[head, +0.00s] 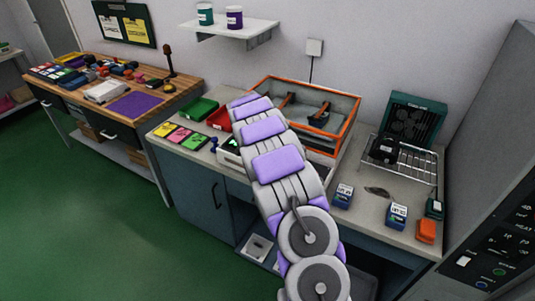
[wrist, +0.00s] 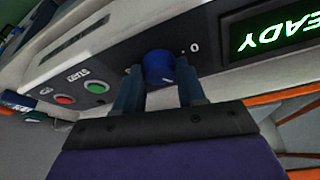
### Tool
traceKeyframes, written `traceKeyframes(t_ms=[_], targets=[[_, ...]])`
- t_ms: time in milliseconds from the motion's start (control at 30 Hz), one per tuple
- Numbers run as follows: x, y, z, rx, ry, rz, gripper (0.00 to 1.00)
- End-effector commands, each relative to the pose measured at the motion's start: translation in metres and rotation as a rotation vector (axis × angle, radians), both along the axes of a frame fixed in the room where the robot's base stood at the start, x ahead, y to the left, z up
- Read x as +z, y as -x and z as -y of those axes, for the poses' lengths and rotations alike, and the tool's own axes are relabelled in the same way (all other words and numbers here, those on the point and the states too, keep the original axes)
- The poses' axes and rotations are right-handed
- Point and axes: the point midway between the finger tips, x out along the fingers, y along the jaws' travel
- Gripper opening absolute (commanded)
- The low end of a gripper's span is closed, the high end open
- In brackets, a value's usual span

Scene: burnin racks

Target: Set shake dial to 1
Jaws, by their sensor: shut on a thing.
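The shake dial (wrist: 158,66) is a round blue knob on a dark control panel (wrist: 215,50) in the wrist view. A white "0" mark shows just right of it; any other marks by the dial are hidden or too small to read. My gripper (wrist: 160,85) has its two dark blue fingers on either side of the dial, shut on it. In the head view my arm covers most of the white machine (head: 229,152), and the dial and gripper are hidden there.
Left of the dial are a green button (wrist: 96,87) and a red button (wrist: 64,99). A lit green display (wrist: 265,38) reads "READY", upside down. In the head view an orange-rimmed bin (head: 350,128) stands behind my arm, with a wire rack (head: 415,160) to the right.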

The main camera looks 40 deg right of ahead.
Motion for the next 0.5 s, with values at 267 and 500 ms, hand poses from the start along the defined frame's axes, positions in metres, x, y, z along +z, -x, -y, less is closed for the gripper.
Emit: traceKeyframes(t_ms=[267, 500], targets=[[-0.0003, -0.0007, -0.0006, 0.002, 0.000, 0.001, 0.49], [0.0008, 0.0006, -0.0005, 0.002, 0.000, 0.001, 0.63]])
